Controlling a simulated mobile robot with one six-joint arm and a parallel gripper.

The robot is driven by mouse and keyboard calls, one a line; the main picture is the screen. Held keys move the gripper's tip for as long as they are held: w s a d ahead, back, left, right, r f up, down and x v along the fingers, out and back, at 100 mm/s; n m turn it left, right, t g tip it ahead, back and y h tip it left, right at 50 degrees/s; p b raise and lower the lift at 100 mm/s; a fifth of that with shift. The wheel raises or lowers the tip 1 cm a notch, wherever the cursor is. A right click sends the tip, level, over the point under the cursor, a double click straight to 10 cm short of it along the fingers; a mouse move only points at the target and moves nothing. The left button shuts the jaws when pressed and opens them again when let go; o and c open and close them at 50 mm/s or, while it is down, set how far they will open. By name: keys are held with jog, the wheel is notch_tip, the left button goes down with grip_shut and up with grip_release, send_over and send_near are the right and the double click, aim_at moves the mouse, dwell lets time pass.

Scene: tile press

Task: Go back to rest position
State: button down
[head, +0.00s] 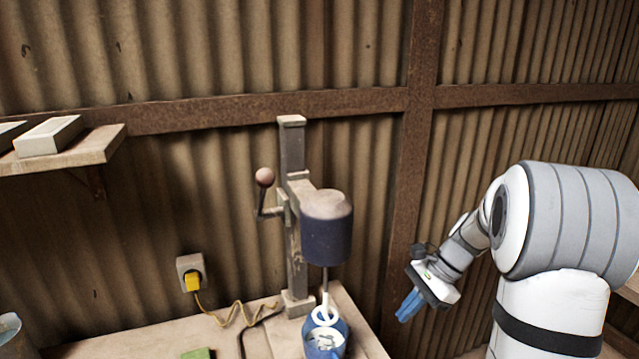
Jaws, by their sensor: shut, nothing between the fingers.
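My gripper (408,306) has blue fingers, which are shut with nothing between them. It hangs in the air to the right of the press (326,228), apart from it, pointing down and to the left. The press has a grey column, a dark blue cylindrical head and a lever with a round knob (264,177) on its left side. Below the head a thin rod reaches down to a white ring-shaped part over a blue rounded container (325,335). Whether the ring-shaped part touches the container I cannot tell.
A workbench (135,341) carries the press. A yellow plug (193,281) sits in a wall socket, with its cable running along the bench. A green piece (198,353) lies at the front edge. A wooden shelf (95,150) with pale blocks is at the upper left. Corrugated wall stands behind.

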jog(key=s+a+r+n+t+h, duration=0.2)
jog(key=s+a+r+n+h, duration=0.1)
jog(key=s+n, duration=0.4)
jog(key=s+a+r+n+t+h, duration=0.2)
jog(key=s+a+r+n+h, duration=0.1)
jog(key=s+n, duration=0.5)
jog(key=s, duration=0.3)
jog(key=shift+s+r+h, duration=0.15)
jog(key=shift+s+h, duration=0.1)
jog(key=shift+h, duration=0.15)
